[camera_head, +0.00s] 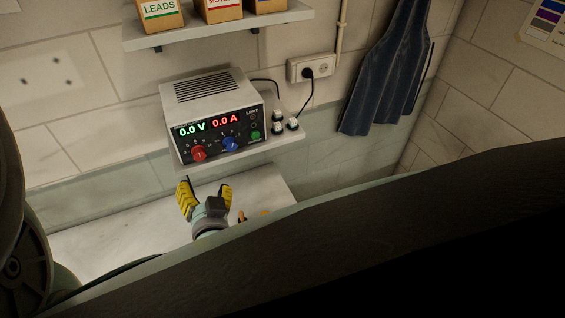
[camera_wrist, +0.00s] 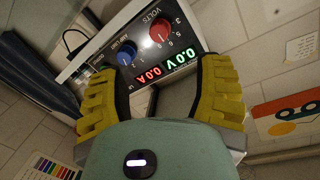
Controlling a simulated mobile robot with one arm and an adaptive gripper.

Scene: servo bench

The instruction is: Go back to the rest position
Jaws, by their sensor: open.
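My gripper (camera_head: 206,188) is open and empty, with yellow ribbed fingers, below and in front of the power supply in the head view. In the wrist view my gripper (camera_wrist: 158,88) has its two fingers spread, with the power supply (camera_wrist: 175,62) behind them. The power supply (camera_head: 209,105) is a grey box on a small shelf, reading 0.0 V and 0.0 A. It has a red knob (camera_head: 198,153), a blue knob (camera_head: 230,144) and a green button or terminal (camera_head: 255,136). The fingers appear apart from the knobs.
A white bench top (camera_head: 120,232) lies below the shelf, partly hidden by my arm. A wall shelf (camera_head: 220,30) above holds labelled boxes. A socket (camera_head: 311,67) with a plugged cable and a hanging dark blue apron (camera_head: 388,75) are to the right.

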